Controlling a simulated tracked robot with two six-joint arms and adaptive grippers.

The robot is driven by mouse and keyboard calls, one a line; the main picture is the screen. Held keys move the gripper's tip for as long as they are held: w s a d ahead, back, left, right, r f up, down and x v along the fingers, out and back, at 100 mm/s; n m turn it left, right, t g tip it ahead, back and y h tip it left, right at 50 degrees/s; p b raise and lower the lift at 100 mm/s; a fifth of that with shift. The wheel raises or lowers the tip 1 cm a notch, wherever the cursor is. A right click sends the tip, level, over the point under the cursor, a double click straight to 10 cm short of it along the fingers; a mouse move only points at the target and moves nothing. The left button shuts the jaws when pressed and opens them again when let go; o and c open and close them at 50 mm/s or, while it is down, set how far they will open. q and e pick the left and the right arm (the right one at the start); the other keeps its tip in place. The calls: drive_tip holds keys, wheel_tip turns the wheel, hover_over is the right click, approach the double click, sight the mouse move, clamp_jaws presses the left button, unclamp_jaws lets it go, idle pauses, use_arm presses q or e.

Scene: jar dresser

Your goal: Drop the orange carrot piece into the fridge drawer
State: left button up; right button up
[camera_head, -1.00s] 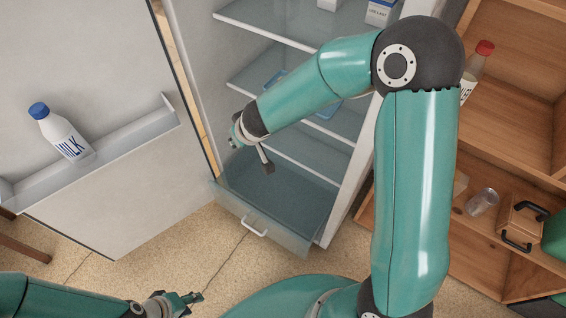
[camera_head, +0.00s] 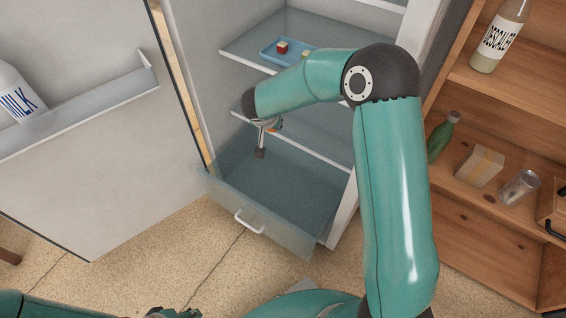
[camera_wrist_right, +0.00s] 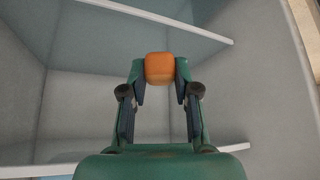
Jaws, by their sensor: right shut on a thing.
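My right gripper (camera_head: 270,126) is shut on the orange carrot piece (camera_wrist_right: 160,67), held between its two fingertips in the wrist view.
A glass shelf (camera_head: 240,52) with a blue tray (camera_head: 272,56) holding small cubes is above my right arm. The fridge door (camera_head: 90,190) stands open at left with a milk bottle (camera_head: 14,92). A wooden cabinet (camera_head: 480,225) with bottles, a box and a glass jar stands at right.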

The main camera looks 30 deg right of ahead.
use_arm(q)
wheel_tip(320, 180, down, 14)
drive_tip(key=b, duration=1.1)
use_arm(e)
drive_tip(key=d+f+m+g+h, duration=0.1)
drive_tip(key=d+f+m, duration=0.1)
drive_tip(key=f, duration=0.7)
drive_tip(key=d+f+m+g, duration=0.1)
drive_tip(key=d+f+m, duration=0.2)
drive_tip(key=f, duration=0.7)
drive_tip(key=shift+d+g+h, duration=0.15)
drive_tip(key=shift+g+h, duration=0.15)
drive_tip(key=shift+h, duration=0.1)
drive_tip(key=o, duration=1)
drive_tip(key=shift+c, duration=0.2)
drive_tip(key=shift+r, duration=0.1)
